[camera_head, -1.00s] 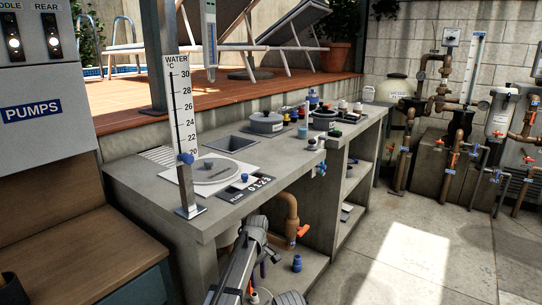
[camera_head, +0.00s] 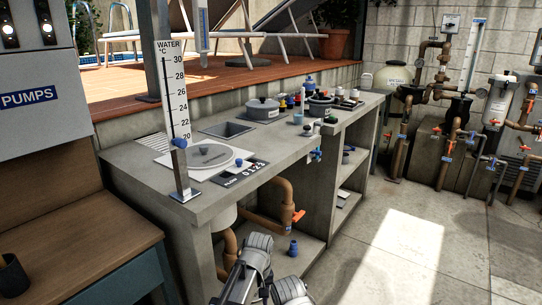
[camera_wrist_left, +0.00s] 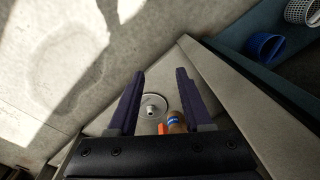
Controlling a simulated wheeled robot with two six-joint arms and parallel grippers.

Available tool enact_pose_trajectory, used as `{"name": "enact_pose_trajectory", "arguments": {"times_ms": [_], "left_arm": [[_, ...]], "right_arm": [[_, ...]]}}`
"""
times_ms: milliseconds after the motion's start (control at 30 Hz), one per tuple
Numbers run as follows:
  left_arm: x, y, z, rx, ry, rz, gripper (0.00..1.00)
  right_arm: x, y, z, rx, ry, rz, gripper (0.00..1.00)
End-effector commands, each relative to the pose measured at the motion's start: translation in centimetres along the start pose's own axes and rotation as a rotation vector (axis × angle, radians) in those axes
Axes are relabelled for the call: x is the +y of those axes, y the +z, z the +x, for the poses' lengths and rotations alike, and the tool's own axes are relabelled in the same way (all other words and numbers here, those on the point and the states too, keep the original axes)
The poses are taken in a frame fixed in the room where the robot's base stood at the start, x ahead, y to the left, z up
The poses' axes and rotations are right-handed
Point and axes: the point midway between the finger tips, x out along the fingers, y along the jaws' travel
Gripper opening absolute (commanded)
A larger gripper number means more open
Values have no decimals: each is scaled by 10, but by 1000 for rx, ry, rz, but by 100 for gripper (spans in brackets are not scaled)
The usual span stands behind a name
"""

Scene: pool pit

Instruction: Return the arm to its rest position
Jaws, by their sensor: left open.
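Grey links of my arm (camera_head: 255,262) rise at the bottom middle of the head view, in front of the counter's open underside. No gripper jaws can be made out there. In the left wrist view my left gripper (camera_wrist_left: 160,75) is open, its two dark fingers apart with nothing between the tips. Beyond the fingers, lower down, are a round pale disc with a metal knob (camera_wrist_left: 150,110) and a brown pipe piece (camera_wrist_left: 176,122). My right gripper is not in view.
The concrete counter (camera_head: 225,200) carries a tall water thermometer (camera_head: 172,95), a round lid (camera_head: 206,156) and pots. A brown pipe with an orange handle (camera_head: 298,216) and a blue cap (camera_head: 293,247) are below. A wooden bench (camera_head: 70,225) stands left. Open floor (camera_head: 410,245) lies right.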

Motion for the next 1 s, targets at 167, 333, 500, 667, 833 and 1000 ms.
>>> {"name": "enact_pose_trajectory", "arguments": {"times_ms": [167,333,500,667,833,1000], "left_arm": [[-32,73,1,-2,-30,286,50],[-60,128,1,-9,-59,558,50],[-65,135,-29,-13,-67,646,50],[-67,135,-62,-14,-66,643,50],[-69,134,-109,-14,-64,641,50],[-72,134,-166,-15,-62,639,50]], "right_arm": [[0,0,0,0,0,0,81],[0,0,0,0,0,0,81],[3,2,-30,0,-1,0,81],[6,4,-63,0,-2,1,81],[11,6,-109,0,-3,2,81],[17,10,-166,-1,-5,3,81]]}}
